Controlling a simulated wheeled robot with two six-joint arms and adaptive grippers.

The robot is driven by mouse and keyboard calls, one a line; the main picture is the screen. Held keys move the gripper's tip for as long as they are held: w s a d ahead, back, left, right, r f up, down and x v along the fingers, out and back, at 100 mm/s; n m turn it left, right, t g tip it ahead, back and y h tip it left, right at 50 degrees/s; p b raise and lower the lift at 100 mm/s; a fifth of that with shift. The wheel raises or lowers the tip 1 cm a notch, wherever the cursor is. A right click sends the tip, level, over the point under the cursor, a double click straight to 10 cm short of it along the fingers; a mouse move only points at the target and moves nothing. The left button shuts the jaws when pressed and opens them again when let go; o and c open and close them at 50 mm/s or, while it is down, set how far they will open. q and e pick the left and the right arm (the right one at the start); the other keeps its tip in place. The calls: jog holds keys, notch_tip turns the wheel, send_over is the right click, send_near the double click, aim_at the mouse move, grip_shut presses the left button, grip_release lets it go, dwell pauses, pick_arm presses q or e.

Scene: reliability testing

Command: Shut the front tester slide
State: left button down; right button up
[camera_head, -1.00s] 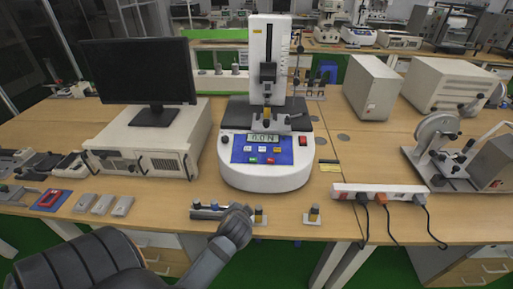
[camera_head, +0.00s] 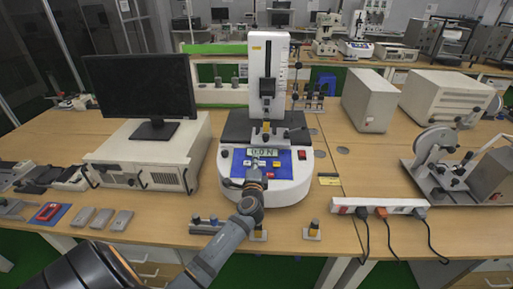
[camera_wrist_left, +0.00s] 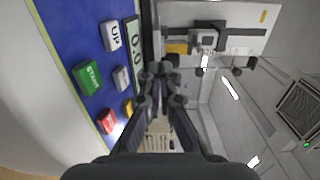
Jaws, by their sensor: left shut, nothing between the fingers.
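The tester (camera_head: 285,190) stands mid-table with a rounded white base, a blue front panel (camera_head: 297,166) and a display (camera_head: 262,153) reading 0.0 N. Its white upright column (camera_head: 262,45) carries a dark slide carriage (camera_head: 267,86) above a small fixture (camera_head: 266,131). My left gripper (camera_head: 256,163) is shut and empty over the front panel, hiding some of its buttons. In the left wrist view, the shut fingers (camera_wrist_left: 158,70) lie beside the display (camera_wrist_left: 135,60), with the green START button (camera_wrist_left: 88,77) and red button (camera_wrist_left: 106,121) to their left. Contact cannot be told. My right gripper is not visible.
A monitor (camera_head: 140,88) on a white case (camera_head: 150,165) stands left. Small yellow-topped fixtures (camera_head: 313,229) sit at the table's front edge. A power strip (camera_head: 380,206) with plugs lies right of the tester. White cabinets (camera_head: 370,98) stand behind it.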

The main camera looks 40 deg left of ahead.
aim_at(257, 144)
pick_arm(q)
jog(key=x, duration=0.7)
jog(key=shift+p, duration=0.4)
jog(key=b+x, duration=0.2)
jog(key=x, duration=0.1)
jog(key=shift+w+f, duration=0.1)
jog(key=shift+w, duration=0.05)
jog(key=shift+w+a, duration=0.15)
jog(key=shift+w, duration=0.05)
jog(key=shift+s, duration=0.1)
